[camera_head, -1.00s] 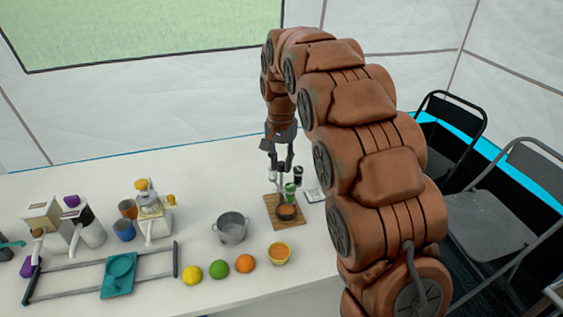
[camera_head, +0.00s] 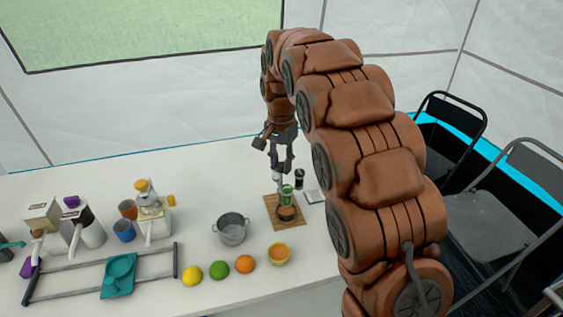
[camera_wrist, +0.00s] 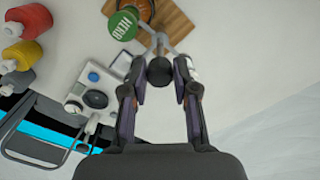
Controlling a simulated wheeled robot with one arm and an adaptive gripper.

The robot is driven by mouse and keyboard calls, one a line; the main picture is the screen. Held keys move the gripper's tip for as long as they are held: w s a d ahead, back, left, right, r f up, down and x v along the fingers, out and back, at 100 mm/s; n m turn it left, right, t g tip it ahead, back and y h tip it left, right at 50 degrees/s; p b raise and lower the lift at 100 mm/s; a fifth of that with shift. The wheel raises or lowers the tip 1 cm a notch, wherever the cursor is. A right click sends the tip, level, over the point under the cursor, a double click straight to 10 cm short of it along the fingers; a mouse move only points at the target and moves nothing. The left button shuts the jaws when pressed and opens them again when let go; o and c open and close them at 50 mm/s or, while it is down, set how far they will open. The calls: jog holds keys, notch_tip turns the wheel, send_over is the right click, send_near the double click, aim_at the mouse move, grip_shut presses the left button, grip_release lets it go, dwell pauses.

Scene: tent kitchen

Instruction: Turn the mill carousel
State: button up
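The mill carousel stands on a wooden board (camera_head: 285,222) at the right part of the table. In the wrist view it has thin silver arms (camera_wrist: 160,42), a green mill marked HERB (camera_wrist: 123,24) and an orange-brown part (camera_wrist: 140,6). The green mill also shows in the head view (camera_head: 287,190). A dark round knob (camera_wrist: 160,70) sits near the end of one silver arm. My gripper (camera_wrist: 160,66) is open, with a fingertip on either side of the knob. Whether the fingers touch it I cannot tell. In the head view my gripper (camera_head: 282,167) hangs just above the carousel.
A dark-topped shaker (camera_head: 299,180) and a flat white device (camera_head: 314,197) stand close by on the right. A grey pot (camera_head: 232,228), a yellow bowl (camera_head: 279,254) and fruit lie left and in front. Coloured bottles (camera_wrist: 22,54) show in the wrist view.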

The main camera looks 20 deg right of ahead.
jog(key=o, duration=0.3)
jog(key=shift+o, duration=0.2)
notch_tip(320, 180, up, 12)
dwell(0.8)
jog(key=s+f+n+p, duration=0.2)
jog(key=s+n+p, duration=0.1)
jog(key=s, duration=1)
jog(key=s+f+n+g+p, duration=0.1)
jog(key=s+f+n+p, duration=0.1)
jog(key=s, duration=1.1)
jog(key=s+a+f+n+p, duration=0.1)
jog(key=s+f+n+p, duration=0.1)
jog(key=s, duration=1.2)
jog(key=shift+n+g+p, duration=0.4)
jog(key=shift+n+p, duration=0.5)
jog(key=shift+n, duration=0.2)
